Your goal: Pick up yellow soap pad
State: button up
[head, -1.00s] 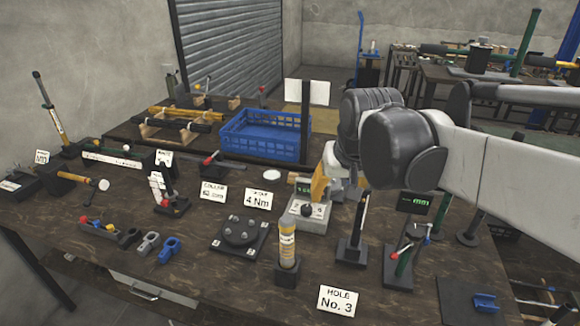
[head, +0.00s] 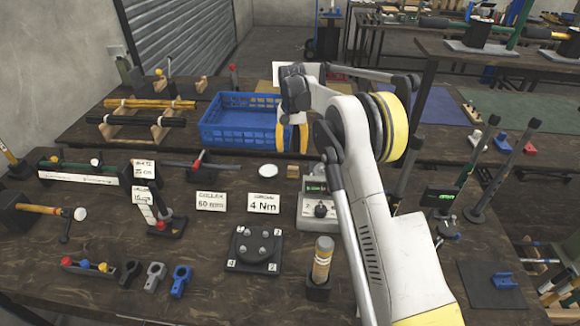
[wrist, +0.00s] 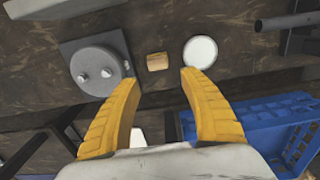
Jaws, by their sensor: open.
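A small tan-yellow block, which looks like the yellow soap pad (head: 292,171), lies on the dark workbench beside a white disc. It also shows in the wrist view as the soap pad (wrist: 157,61), just beyond and between the fingertips. My gripper (head: 291,147) points down with its yellow fingers apart, in front of the blue crate and above the pad in the picture. In the wrist view my gripper (wrist: 159,77) is open, with nothing between the fingers. The pad is fully visible and apart from both fingers.
The white disc (head: 270,172) is close to the pad's left. A grey box with a knob (head: 318,210) stands close in front and right. The blue crate (head: 230,146) is behind. Sign cards (head: 263,202) stand in front.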

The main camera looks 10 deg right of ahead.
aim_at(293, 167)
jog(key=f+b, duration=0.1)
jog(key=f, duration=0.2)
jog(key=f+b, duration=0.2)
jog(key=f, duration=0.2)
jog(key=f+b, duration=0.1)
jog(key=f, duration=0.2)
jog(key=shift+d+f+b, duration=0.25)
jog(key=shift+f+b, duration=0.1)
jog(key=shift+f, duration=0.05)
jog(key=shift+s+r, duration=0.1)
jog(key=c, duration=0.9)
jog(key=shift+c, duration=0.2)
